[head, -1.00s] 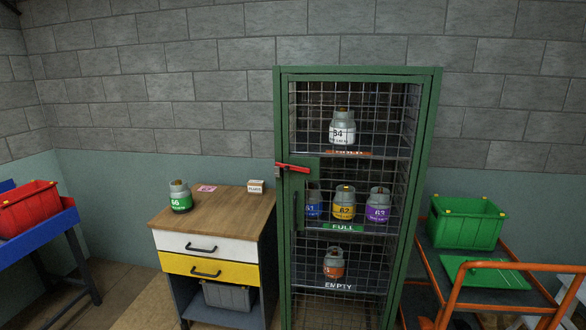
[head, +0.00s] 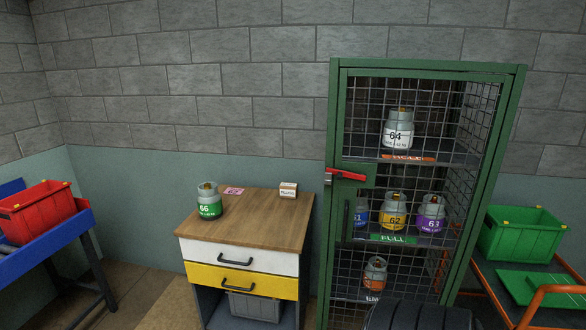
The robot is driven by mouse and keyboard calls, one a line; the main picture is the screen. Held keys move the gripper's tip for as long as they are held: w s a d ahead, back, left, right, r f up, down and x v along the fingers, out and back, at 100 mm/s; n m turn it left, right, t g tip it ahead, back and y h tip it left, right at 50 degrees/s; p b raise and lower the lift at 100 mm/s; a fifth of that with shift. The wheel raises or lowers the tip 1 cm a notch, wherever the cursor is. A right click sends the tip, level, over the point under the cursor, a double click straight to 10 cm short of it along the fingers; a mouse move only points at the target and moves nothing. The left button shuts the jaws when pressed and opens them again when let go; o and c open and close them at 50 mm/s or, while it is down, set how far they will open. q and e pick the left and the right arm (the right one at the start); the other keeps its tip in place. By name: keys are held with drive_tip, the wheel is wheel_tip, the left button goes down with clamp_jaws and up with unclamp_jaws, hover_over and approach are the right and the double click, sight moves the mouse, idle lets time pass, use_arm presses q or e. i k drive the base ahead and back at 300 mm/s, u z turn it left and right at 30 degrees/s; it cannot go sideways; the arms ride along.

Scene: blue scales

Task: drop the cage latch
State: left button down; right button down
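The green mesh cage (head: 424,68) stands against the wall, right of centre, and its mesh door looks shut. Gas cylinders stand on the cage shelves: cylinder 64 (head: 398,131) on top, cylinders 61 (head: 361,213), 62 (head: 394,214) and 63 (head: 431,216) on the FULL shelf, and an orange-banded one (head: 375,273) below. Neither gripper is in view. A dark rounded shape, probably part of my own arm, covers the cage's lower right front.
A wooden-topped drawer cabinet (head: 260,222) stands left of the cage with cylinder 66 (head: 208,203), a pink card (head: 233,191) and a small box (head: 289,190) on it. A red bin (head: 38,207) is far left. A green crate (head: 522,233) sits on an orange-railed cart (head: 540,300) at right.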

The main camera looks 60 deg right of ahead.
sight(339, 173)
drive_tip(key=z, duration=0.1)
drive_tip(key=i, duration=0.75)
drive_tip(key=z, duration=1)
drive_tip(key=i, duration=0.5)
drive_tip(key=z, duration=0.55)
